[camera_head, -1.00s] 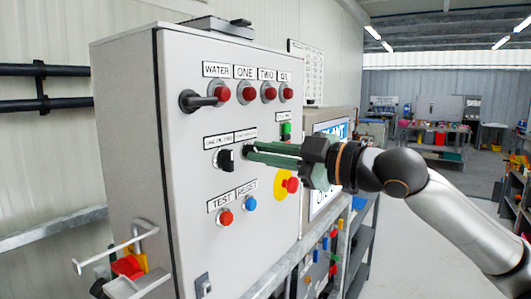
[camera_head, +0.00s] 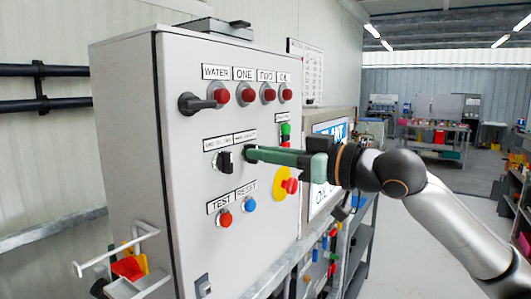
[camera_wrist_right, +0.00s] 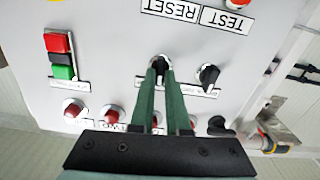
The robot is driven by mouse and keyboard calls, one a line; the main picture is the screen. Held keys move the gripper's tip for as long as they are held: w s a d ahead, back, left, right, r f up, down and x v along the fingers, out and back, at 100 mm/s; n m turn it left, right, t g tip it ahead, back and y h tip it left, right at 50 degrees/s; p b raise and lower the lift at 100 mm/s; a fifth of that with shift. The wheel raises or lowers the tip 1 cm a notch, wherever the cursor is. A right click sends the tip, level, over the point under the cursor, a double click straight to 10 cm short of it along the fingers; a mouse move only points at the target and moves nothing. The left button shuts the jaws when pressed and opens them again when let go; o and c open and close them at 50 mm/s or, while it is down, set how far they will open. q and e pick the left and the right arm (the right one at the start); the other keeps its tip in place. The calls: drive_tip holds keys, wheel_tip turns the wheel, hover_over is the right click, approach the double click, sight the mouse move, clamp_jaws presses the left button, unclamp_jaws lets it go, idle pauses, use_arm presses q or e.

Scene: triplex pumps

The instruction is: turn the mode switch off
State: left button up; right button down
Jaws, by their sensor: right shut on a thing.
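The grey control cabinet (camera_head: 125,170) stands at left centre in the head view. My right gripper (camera_head: 252,154), with green fingers, reaches its door from the right. It is shut on a small switch knob (camera_wrist_right: 160,62) in the middle row, mostly hidden between the fingertips. The label above the knob is too small to read, so I cannot confirm it is the mode switch. A second black rotary knob (camera_head: 225,161) sits just left of the gripper; it also shows in the wrist view (camera_wrist_right: 208,76), which is upside down. My left gripper is not in view.
A red emergency button (camera_head: 290,186) on a yellow plate is close below the gripper. Green and red buttons (camera_head: 285,134) are just above it. Red and blue buttons (camera_head: 250,205) are lower.

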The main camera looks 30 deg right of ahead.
drive_tip(key=shift+m, duration=0.5)
drive_tip(key=c, duration=0.9)
unclamp_jaws()
use_arm(q)
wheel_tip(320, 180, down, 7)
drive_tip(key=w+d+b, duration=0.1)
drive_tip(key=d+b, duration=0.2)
drive_tip(key=b, duration=0.6)
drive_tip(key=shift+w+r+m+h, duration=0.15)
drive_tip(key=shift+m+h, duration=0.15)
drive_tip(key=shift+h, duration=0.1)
use_arm(e)
drive_tip(key=v, duration=1.2)
drive_tip(key=shift+s, duration=0.25)
